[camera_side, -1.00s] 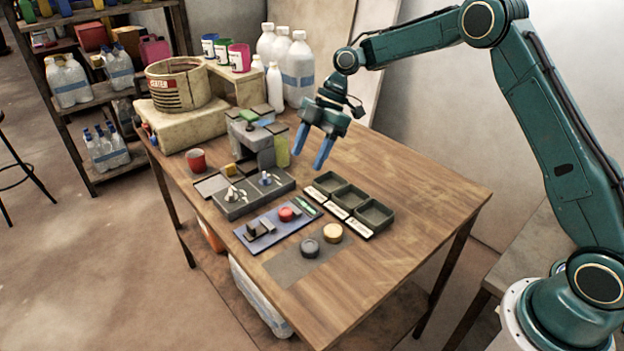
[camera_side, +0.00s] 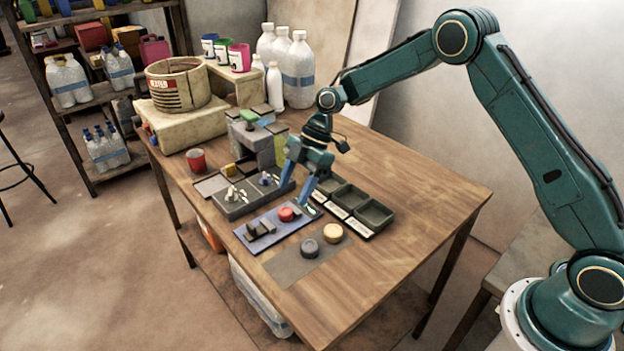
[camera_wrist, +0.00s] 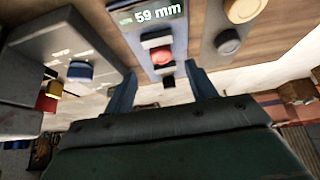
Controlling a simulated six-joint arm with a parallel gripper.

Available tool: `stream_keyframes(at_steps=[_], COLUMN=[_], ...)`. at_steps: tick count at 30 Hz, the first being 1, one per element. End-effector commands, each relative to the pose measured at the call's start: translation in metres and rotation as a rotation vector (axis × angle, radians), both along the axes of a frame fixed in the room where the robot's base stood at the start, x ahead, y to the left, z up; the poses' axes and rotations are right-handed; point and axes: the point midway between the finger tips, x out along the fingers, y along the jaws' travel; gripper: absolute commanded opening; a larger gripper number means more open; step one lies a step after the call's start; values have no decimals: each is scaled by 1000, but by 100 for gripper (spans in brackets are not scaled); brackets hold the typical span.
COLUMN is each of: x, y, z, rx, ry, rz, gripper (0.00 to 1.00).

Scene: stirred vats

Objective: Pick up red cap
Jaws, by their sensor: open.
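The red cap (camera_side: 286,214) sits on the blue plate (camera_side: 258,243), near its right end, beside a small green display. In the wrist view the red cap (camera_wrist: 161,55) shows between my fingers and beyond their tips, close to a display reading 59 mm. My gripper (camera_side: 290,194) is open and empty, its two blue fingers pointing down just above the plate near the red cap. It also shows in the wrist view (camera_wrist: 161,85), with a finger on each side. I cannot tell the exact height of the fingertips over the cap.
A dark cap (camera_side: 309,248) and a yellow cap (camera_side: 332,232) lie on a grey mat (camera_side: 287,268) in front. Labelled dark trays (camera_side: 374,213) stand to the right. The table's right side is clear.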

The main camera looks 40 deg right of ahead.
Motion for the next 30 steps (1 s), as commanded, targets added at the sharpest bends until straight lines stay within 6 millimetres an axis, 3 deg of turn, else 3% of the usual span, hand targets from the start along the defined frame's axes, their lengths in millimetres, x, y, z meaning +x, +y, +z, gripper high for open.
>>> stream_keyframes(at_steps=[5, 18, 30], x=[-1, -3, -3], y=[3, 24, 26], z=[-4, -42, -45], rx=[0, -1, -1], ry=[1, 2, 0], rz=[0, 0, -1], gripper=[56, 56, 56])
